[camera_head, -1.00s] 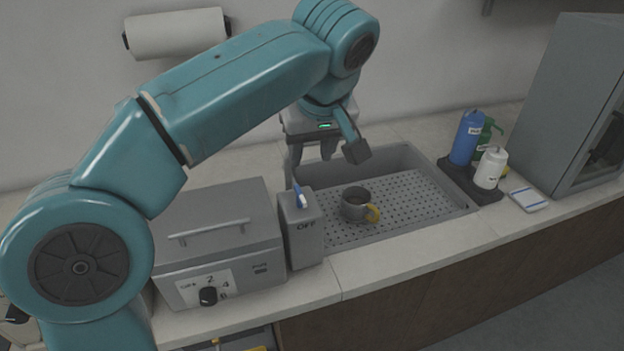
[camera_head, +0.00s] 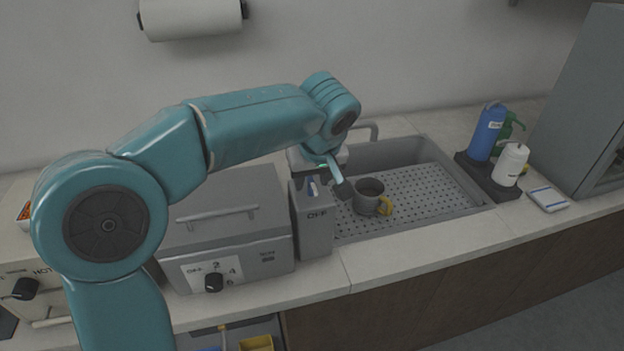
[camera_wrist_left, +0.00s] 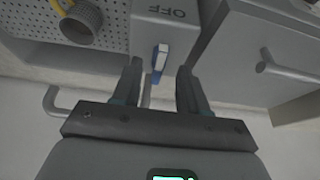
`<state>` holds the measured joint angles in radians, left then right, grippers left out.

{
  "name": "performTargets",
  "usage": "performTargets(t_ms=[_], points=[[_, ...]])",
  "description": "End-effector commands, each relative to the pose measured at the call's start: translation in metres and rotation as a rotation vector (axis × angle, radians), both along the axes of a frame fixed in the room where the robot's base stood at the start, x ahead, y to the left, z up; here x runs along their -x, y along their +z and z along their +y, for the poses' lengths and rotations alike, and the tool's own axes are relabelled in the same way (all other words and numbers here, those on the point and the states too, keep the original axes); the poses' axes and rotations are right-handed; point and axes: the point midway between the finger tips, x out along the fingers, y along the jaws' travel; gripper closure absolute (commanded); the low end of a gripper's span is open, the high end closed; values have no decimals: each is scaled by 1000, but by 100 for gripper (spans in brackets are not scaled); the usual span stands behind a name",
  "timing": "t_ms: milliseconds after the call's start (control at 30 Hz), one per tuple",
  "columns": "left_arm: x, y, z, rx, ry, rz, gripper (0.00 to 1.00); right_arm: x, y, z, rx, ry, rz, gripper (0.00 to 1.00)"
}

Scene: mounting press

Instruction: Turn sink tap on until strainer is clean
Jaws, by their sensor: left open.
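A curved metal tap spout (camera_head: 374,131) rises behind the sink, partly hidden by my arm. A grey box marked OFF (camera_head: 313,229) stands at the sink's left end, with a blue-and-white lever (camera_head: 313,187) on top. My left gripper (camera_wrist_left: 160,70) is open and empty. In the left wrist view, the lever lies just beyond and between its fingertips; contact is not visible. My right gripper is not in view.
A grey lidded appliance (camera_head: 222,240) with a knob stands left of the box. Blue and white bottles (camera_head: 486,134) stand in a dark tray right of the sink. A grey cabinet (camera_head: 578,105) is at the far right. The counter's front strip is clear.

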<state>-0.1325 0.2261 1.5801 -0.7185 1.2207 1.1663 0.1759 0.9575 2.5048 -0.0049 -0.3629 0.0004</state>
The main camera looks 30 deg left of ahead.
Motion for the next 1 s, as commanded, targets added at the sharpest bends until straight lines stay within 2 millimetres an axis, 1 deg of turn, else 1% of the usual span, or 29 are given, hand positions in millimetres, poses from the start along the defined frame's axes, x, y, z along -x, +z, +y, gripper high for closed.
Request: performTargets(t_ms=[33, 133, 400, 467, 500, 533, 833, 1000], points=[[-1, -5, 2, 0, 1, 2, 57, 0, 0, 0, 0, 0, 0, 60], [-4, -9, 3, 0, 0, 1, 57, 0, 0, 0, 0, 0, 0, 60], [-5, -10, 3, 0, 0, 0, 57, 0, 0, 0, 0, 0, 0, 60], [-5, -10, 3, 0, 0, 0, 76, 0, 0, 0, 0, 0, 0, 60], [-5, -10, 3, 0, 0, 0, 90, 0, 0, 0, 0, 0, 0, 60], [-5, -10, 3, 0, 0, 0, 99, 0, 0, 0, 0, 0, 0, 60], [-4, -10, 3, 1, -14, 0, 100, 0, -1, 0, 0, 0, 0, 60], [-4, -11, 3, 1, -72, 0, 100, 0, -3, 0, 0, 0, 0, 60]])
